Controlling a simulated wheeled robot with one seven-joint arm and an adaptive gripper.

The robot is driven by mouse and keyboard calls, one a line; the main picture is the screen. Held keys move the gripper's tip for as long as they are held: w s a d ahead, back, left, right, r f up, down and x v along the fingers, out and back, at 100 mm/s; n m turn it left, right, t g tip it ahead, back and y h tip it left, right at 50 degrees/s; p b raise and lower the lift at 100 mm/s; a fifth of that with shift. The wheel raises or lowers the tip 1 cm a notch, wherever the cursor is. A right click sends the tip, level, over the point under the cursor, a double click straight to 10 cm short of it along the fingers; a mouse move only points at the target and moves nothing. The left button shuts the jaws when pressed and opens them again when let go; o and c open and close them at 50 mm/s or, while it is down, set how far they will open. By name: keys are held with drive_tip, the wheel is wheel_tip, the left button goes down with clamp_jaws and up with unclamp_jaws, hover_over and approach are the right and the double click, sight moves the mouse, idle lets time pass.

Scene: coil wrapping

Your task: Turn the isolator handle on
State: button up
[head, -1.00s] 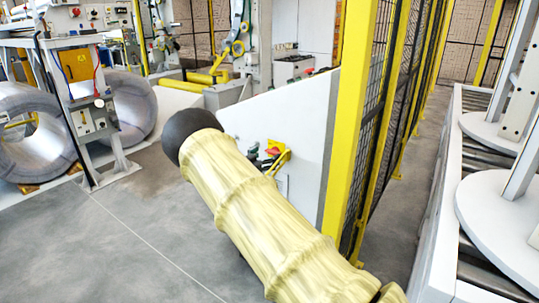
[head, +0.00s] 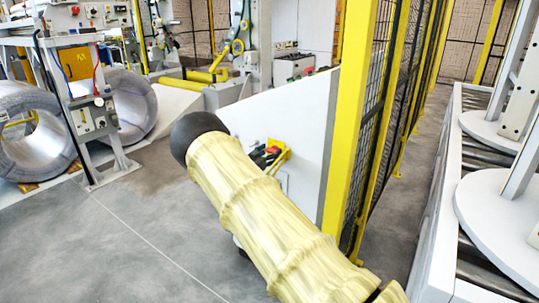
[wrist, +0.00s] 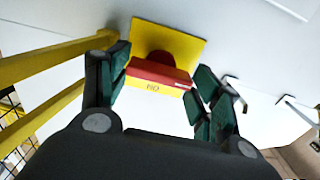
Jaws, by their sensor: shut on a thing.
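The isolator has a red handle (wrist: 160,73) on a yellow square plate (wrist: 178,38) fixed to a white panel. In the wrist view the handle's bar lies across the picture, slightly tilted, with letters that look like "NO" on the yellow strip below it. My gripper (wrist: 162,68) is shut on the red handle, with dark green fingers at its left and right ends. In the head view the handle (head: 272,150) and the yellow plate (head: 282,158) show small beside my arm, which hides part of them and most of my gripper (head: 262,154).
The white panel (head: 300,110) slopes up to a yellow fence post (head: 345,110) with black mesh at its right. A roller conveyor with white discs (head: 500,215) stands at the far right. Wire coils (head: 30,135) lie at the left. Grey floor (head: 120,230) is clear at the front left.

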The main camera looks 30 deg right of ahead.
drive_tip(key=shift+f+m+b, duration=0.1)
drive_tip(key=shift+m+b, duration=0.2)
drive_tip(key=shift+b, duration=0.1)
drive_tip(key=m+b, duration=1.6)
drive_tip(key=m, duration=0.1)
drive_tip(key=shift+s+f+b, duration=0.1)
drive_tip(key=shift+b, duration=0.2)
drive_tip(key=o, duration=1)
drive_tip(key=v, duration=1.2)
